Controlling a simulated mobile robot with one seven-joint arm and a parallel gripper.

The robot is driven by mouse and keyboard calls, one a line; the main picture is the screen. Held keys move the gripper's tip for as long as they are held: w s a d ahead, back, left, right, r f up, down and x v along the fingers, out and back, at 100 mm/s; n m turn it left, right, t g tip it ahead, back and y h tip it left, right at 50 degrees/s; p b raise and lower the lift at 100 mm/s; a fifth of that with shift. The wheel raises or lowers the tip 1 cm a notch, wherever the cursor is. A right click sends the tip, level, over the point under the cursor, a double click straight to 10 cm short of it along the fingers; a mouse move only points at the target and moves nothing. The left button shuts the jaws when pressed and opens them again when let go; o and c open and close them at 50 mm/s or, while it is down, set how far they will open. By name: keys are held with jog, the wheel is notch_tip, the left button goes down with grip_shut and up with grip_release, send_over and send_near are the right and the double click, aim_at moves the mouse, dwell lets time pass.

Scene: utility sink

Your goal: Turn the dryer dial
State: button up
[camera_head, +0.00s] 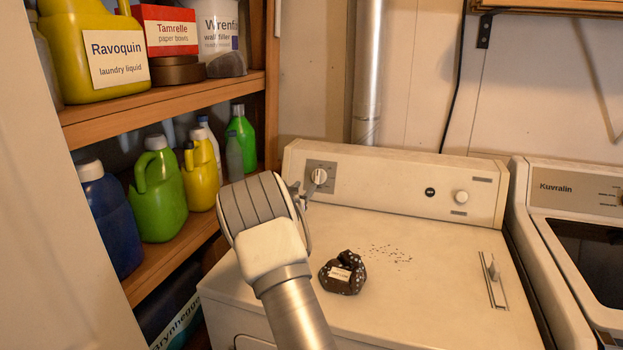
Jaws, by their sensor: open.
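The white dryer (400,226) stands in the middle, with a control panel along its back edge. Its round dial (319,176) sits on a grey plate at the panel's left end. A smaller white knob (461,197) and a dark round button (430,192) are on the panel's right half. My gripper (308,190) is open and close to the dial, at its lower left. My wrist hides part of the gripper, and I cannot tell whether a finger touches the dial.
A dark spotted bag (343,273) lies on the dryer top with specks spilled beside it. A wooden shelf (170,100) with several bottles stands close on the left. Another machine (575,230) is at right. The dryer top is otherwise mostly clear.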

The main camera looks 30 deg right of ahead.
aim_at(318, 171)
jog(key=shift+x, duration=6)
jog(key=shift+c, duration=0.2)
grip_shut()
